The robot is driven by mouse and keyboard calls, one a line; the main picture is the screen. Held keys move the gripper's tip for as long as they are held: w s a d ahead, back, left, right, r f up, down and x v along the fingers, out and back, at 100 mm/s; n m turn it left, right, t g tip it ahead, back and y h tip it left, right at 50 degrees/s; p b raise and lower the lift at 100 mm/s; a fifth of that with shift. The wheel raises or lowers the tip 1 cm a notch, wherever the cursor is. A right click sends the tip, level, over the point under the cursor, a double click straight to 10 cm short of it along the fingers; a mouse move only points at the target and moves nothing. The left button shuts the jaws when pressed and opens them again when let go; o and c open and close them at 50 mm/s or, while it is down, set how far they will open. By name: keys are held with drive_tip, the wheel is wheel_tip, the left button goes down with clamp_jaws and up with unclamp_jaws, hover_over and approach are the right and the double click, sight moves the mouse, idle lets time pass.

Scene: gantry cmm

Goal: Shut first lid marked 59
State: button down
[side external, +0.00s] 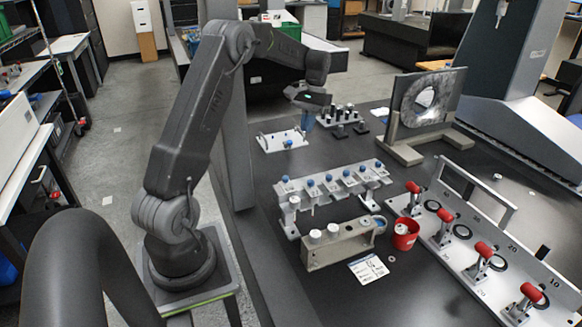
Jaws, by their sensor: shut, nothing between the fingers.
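No lid that I can read as marked 59 shows in this view; the markings are too small to tell. A light grey plate (468,256) at the right carries several red-handled levers (443,218) beside dark rings, with small numbers on it that I can barely read. My gripper (327,118) is at the back of the dark table, near a small rack of dark pegs, far from the red handles. It is shut and holds nothing. Its fingertips are small and partly hidden.
A rack with blue-topped parts (335,185) stands mid-table. In front are a metal block (337,247), a red cup (404,236) and a paper label (368,269). A framed disc (428,100) stands upright behind. A white plate (281,141) lies back left.

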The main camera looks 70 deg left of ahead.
drive_tip(key=a+f, duration=0.2)
approach(287, 184)
wheel_tip(287, 184, down, 5)
drive_tip(key=w+a, duration=0.3)
drive_tip(key=shift+h, duration=0.3)
drive_tip(key=shift+s+d+f, duration=0.1)
drive_tip(key=shift+s+d, duration=0.55)
drive_tip(key=shift+s, duration=0.2)
drive_tip(key=shift+s+d+f, duration=0.15)
drive_tip(key=shift+s+d, duration=0.5)
drive_tip(key=shift+s, duration=0.25)
drive_tip(key=shift+d, duration=0.1)
drive_tip(key=d, duration=0.5)
